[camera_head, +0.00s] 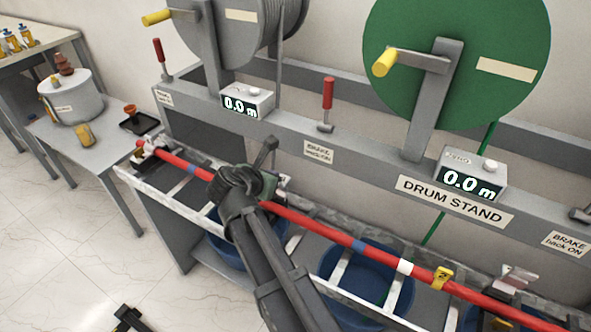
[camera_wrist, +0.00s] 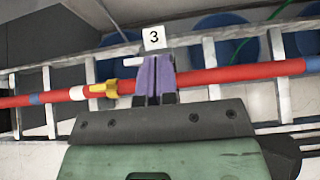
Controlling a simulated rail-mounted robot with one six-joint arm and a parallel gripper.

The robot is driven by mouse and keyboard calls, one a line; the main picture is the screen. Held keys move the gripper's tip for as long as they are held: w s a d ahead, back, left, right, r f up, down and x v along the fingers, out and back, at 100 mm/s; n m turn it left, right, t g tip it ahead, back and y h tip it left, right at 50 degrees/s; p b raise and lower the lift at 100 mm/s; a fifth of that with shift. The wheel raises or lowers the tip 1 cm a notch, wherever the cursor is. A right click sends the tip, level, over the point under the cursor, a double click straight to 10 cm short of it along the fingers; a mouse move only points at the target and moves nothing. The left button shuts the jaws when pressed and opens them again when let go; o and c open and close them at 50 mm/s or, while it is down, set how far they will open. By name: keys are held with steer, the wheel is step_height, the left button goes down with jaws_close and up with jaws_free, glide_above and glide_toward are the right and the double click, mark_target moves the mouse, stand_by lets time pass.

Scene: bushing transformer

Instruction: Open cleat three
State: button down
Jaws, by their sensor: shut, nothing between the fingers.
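The white tag marked 3 (camera_wrist: 153,38) stands just beyond my fingers in the wrist view, with a small white bar (camera_wrist: 132,62) to its left. Cleat three's body is mostly hidden behind my gripper, so I cannot tell whether it is open or shut. My gripper (camera_wrist: 155,80) is shut and empty, with its purple fingertips together in front of the tag and over the red cable line. In the head view, my gripper (camera_head: 268,185) is at the cable run, and my arm blocks the cleat. The red cable (camera_head: 320,228) runs along the ladder tray (camera_head: 345,290). I cannot tell whether the fingers touch anything.
A yellow marker (camera_wrist: 104,88) is on the cable left of my fingers. Another yellow marker (camera_head: 442,278) and a pale cleat (camera_head: 515,279) are farther right. The drum stand (camera_head: 455,200) rises behind the tray. Blue tubs (camera_head: 378,262) sit below. Floor at lower left is mostly clear.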

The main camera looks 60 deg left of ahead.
steer(key=shift+w+a+r, duration=0.2)
steer(key=shift+w+a, duration=0.2)
steer(key=shift+w, duration=0.05)
stand_by(0.3)
steer(key=f+p+v, duration=0.1)
steer(key=p+v, duration=0.5)
steer(key=v, duration=0.7)
steer(key=shift+s+d+f, duration=0.2)
steer(key=shift+s+d, duration=0.05)
steer(key=shift+s, duration=0.15)
